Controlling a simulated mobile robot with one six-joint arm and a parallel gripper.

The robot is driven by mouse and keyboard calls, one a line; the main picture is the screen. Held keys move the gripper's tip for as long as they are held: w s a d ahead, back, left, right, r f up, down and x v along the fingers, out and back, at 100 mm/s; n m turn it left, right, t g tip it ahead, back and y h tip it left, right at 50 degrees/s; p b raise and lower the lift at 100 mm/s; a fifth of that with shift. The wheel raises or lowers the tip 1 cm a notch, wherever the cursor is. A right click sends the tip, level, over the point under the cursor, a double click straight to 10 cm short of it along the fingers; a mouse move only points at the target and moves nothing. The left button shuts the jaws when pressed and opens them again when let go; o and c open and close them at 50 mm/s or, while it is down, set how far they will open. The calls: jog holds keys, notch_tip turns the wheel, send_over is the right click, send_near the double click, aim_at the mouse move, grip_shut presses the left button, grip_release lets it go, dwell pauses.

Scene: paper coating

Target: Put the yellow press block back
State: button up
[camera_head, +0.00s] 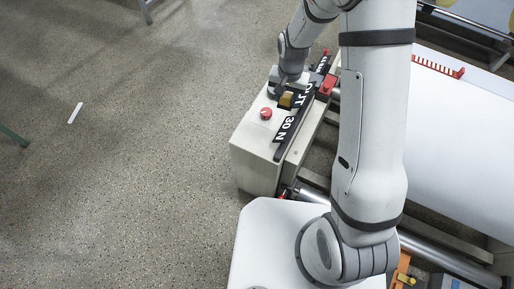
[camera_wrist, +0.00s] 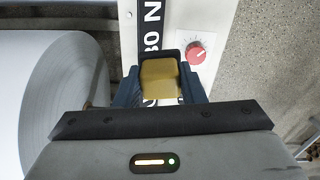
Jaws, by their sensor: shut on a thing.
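The yellow press block (camera_wrist: 160,82) is between the two dark fingers of my gripper (camera_wrist: 160,92) in the wrist view, and the gripper is shut on it. In the head view the block (camera_head: 286,99) shows as a small yellow patch at my gripper (camera_head: 284,92), over the top of the light grey machine box (camera_head: 256,160). It is beside the black strip (camera_head: 288,132) with white lettering. The block's underside is hidden, so I cannot tell whether it touches the box.
A red knob (camera_head: 265,113) sits on the box near the block; it also shows in the wrist view (camera_wrist: 197,53). A large white paper roll (camera_wrist: 62,95) lies at the left there. A red part (camera_head: 328,84) is by the strip. Open floor (camera_head: 130,170) lies left.

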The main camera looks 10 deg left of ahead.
jog(key=s+a+f+m+b, duration=0.2)
jog(key=s+a+f+b, duration=0.2)
jog(key=a+f+b, duration=0.5)
jog(key=f, duration=0.6)
jog(key=a+f, duration=0.1)
jog(key=f, duration=0.2)
jog(key=shift+a+f, duration=0.1)
jog(key=shift+f, duration=0.05)
jog(key=shift+f, duration=0.2)
jog(key=o, duration=1)
jog(key=shift+c, duration=0.2)
jog(key=shift+r, duration=0.2)
